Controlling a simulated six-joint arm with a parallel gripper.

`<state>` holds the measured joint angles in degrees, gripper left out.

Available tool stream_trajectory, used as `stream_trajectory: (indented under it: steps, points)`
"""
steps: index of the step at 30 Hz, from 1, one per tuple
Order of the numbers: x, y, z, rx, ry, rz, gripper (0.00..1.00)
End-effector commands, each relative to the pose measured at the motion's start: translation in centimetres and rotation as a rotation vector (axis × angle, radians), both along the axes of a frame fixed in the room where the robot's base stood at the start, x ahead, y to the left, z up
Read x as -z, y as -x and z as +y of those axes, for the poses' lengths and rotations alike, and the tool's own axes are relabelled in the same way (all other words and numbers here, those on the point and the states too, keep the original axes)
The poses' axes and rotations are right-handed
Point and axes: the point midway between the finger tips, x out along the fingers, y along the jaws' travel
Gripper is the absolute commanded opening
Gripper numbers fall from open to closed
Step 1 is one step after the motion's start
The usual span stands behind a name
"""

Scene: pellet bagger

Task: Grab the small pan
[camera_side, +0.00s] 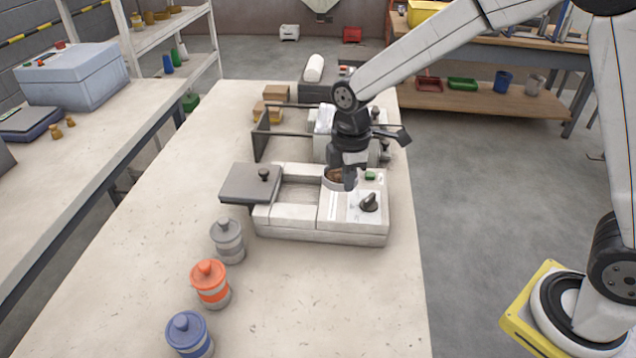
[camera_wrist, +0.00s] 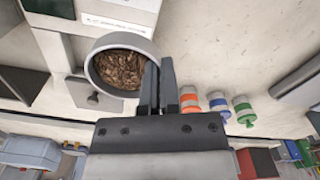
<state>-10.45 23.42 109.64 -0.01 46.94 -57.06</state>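The small pan (camera_wrist: 97,68) is a round grey dish full of brown pellets. In the side view it shows only partly at the back of the white machine (camera_side: 300,225), with the brown pellets (camera_side: 335,175) visible and my fingers hiding its right side. My gripper (camera_wrist: 158,62) points down at the pan's right rim in the wrist view. Its two dark fingers are close together, one over the inner side of the rim and one outside, with the wall between them. In the side view my gripper (camera_side: 349,183) is low over the machine. Whether the pan rests on the machine is unclear.
The machine has a black knob (camera_side: 369,201), a green button (camera_side: 370,176) and a grey lidded plate (camera_side: 250,183) at left. Grey (camera_side: 228,241), orange (camera_side: 211,284) and blue (camera_side: 188,335) canisters stand in front. A dark frame (camera_side: 262,135) and boxes stand behind.

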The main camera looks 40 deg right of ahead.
Motion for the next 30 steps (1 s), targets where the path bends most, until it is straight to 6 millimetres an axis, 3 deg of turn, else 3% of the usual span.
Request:
stream_trajectory:
  steps: [9, 30]
  points:
    - [-0.7, 1.6, -0.2, 0.000, 0.000, 0.000, 0.00]
    - [-0.7, 1.8, -0.2, -0.001, 0.000, 0.000, 0.00]
